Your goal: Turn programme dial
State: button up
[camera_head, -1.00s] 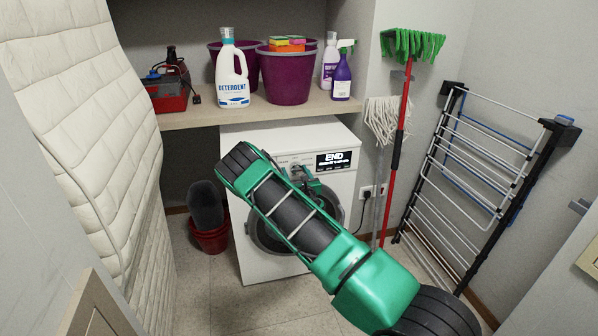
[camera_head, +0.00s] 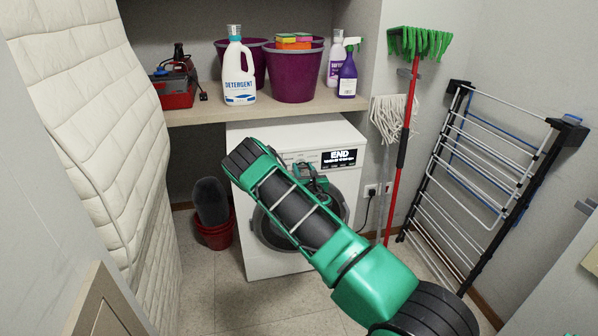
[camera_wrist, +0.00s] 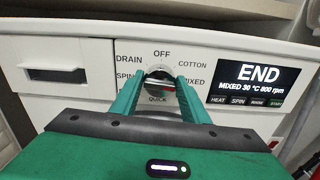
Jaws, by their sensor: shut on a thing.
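The white washing machine (camera_head: 285,266) stands under the shelf. Its programme dial (camera_wrist: 157,69) shows in the wrist view, ringed by the labels OFF, COTTON, MIXED, QUICK, SPIN and DRAIN. My gripper (camera_wrist: 160,82) is shut on the dial, one green finger on each side. The fingers hide the dial's sides, and I cannot tell for sure where its pointer stands. The display (camera_wrist: 253,82) right of the dial reads END, MIXED 30 °C 800 rpm. In the head view my gripper (camera_head: 312,180) is at the machine's front panel, and my arm hides part of the door.
A red bucket (camera_head: 214,236) stands left of the machine.

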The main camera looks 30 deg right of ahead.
jog(key=m, duration=0.3)
jog(key=shift+w+a+r+m, duration=0.1)
jog(key=shift+w+a+m, duration=0.1)
jog(key=shift+m, duration=0.2)
jog(key=m, duration=0.3)
jog(key=shift+d+m, duration=0.15)
jog(key=shift+m, duration=0.25)
jog(key=m, duration=0.3)
jog(key=shift+d+m, duration=0.1)
jog(key=shift+m, duration=0.2)
jog(key=m, duration=0.3)
jog(key=shift+m, duration=0.3)
jog(key=m, duration=0.5)
jog(key=shift+d+f, duration=0.1)
jog(key=shift+f, duration=0.15)
jog(key=m, duration=0.3)
jog(key=shift+s+f+m, duration=0.1)
jog(key=shift+f+m, duration=0.05)
jog(key=shift+m, duration=0.25)
jog(key=shift+f+m, duration=0.15)
jog(key=shift+m, duration=0.95)
jog(key=shift+s+f, duration=0.1)
